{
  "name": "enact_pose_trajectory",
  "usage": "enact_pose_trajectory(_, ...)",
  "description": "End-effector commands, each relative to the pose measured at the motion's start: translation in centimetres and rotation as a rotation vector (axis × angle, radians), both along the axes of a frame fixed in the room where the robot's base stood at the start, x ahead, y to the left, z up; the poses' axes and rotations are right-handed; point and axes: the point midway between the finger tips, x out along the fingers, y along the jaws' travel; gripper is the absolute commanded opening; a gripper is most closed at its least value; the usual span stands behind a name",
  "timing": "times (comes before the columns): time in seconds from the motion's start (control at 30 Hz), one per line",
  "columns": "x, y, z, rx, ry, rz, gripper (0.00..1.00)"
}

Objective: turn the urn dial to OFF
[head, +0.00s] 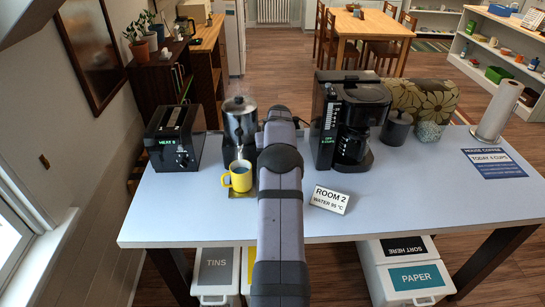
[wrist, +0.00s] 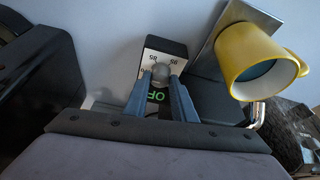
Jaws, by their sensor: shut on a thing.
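The urn (head: 240,124), metal with a dark lid, stands at the back of the table, left of my arm. In the wrist view its dial (wrist: 159,73) is a round grey knob by a white-faced box with upside-down marks, including what look like 85 and 95. My gripper (wrist: 161,90) is shut on the knob, one blue-grey finger on each side. Green letters between the fingers are partly hidden and look like OF. The knob's pointer cannot be made out. In the head view my arm hides the dial and gripper.
A yellow mug (head: 240,176) of dark liquid stands close left of my arm; it also shows in the wrist view (wrist: 258,58). A black toaster (head: 175,138) is left, a coffee maker (head: 362,115) right. A card (head: 330,199) reads ROOM 2, WATER 95 °C. The table's right front is clear.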

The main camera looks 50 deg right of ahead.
Motion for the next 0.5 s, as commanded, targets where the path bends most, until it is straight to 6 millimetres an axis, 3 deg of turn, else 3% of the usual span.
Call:
enact_pose_trajectory(0.17, -0.06, -0.15, -0.10, 0.000, 0.000, 0.052, 0.01)
enact_pose_trajectory(0.5, -0.13, -0.42, 0.06, 0.001, 0.000, 0.327, 0.01)
